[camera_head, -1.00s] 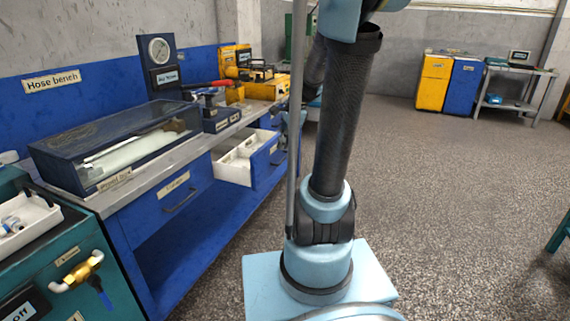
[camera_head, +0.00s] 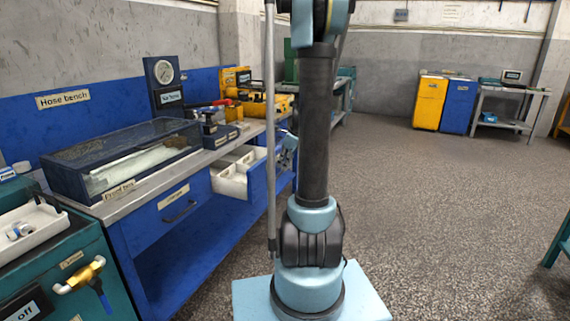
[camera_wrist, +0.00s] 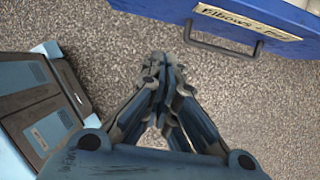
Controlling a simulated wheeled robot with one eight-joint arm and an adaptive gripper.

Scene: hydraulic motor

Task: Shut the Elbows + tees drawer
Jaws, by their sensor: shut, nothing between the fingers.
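The Elbows + tees drawer is pulled open from the blue hose bench, and its white divided tray (camera_head: 232,176) shows in the head view. In the wrist view its blue front (camera_wrist: 270,14) is at the top right, with the label and a dark bar handle (camera_wrist: 222,44). My gripper (camera_wrist: 158,62) is shut and empty in the wrist view, over the floor, left of and below the handle, apart from it.
Another blue drawer (camera_head: 172,205) with a handle is closed in the bench. A glass-topped proof box (camera_head: 120,160) stands on the benchtop. A teal cabinet (camera_head: 60,260) is at the near left. Speckled floor (camera_head: 450,210) is clear to the right.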

